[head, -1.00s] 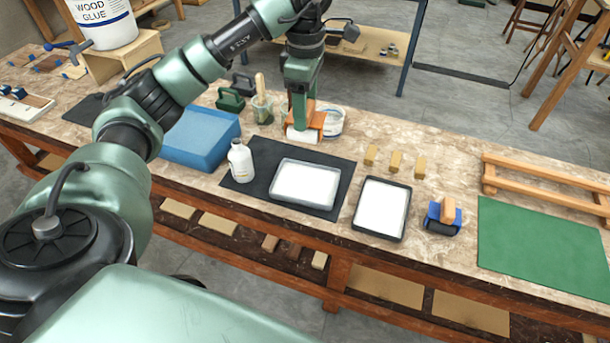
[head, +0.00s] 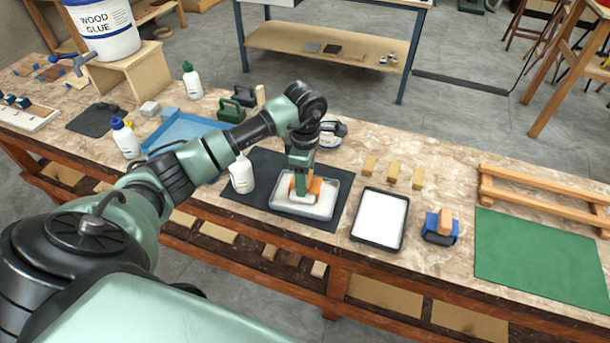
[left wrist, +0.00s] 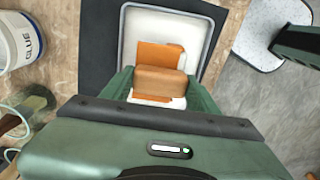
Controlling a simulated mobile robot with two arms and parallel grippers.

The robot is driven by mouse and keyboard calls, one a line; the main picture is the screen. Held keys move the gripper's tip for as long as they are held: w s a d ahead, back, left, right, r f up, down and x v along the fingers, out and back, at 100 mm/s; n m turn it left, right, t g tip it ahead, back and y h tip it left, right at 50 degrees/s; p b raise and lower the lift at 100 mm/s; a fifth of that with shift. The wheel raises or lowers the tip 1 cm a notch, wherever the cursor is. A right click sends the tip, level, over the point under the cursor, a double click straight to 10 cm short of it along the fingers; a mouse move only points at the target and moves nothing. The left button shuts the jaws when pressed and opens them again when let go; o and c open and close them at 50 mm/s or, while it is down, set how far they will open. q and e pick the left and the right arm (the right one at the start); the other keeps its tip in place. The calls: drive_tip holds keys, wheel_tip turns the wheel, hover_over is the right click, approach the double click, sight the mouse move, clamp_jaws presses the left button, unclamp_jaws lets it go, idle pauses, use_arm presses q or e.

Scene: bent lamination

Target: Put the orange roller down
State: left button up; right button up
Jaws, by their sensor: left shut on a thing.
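My left gripper (head: 300,187) is shut on the orange roller (head: 315,186). It holds the roller low over the white-filled tray (head: 334,208), which lies on a dark mat (head: 262,165). In the left wrist view, the roller's orange frame (left wrist: 158,55) and wooden handle (left wrist: 160,82) show between the green fingers, with the tray (left wrist: 134,30) under them. The roller's white part is partly hidden, and I cannot tell whether it touches the tray's contents. My right gripper is not in view.
A white bottle (head: 241,173) stands just left of the tray. A second dark-rimmed tray (head: 379,218) and a blue roller (head: 441,227) are to the right. Wooden blocks (head: 392,174) and a white tub (head: 331,134) stand behind. The green mat (head: 540,250) is bare.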

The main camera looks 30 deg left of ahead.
use_arm(q)
drive_tip(key=shift+f, duration=0.2)
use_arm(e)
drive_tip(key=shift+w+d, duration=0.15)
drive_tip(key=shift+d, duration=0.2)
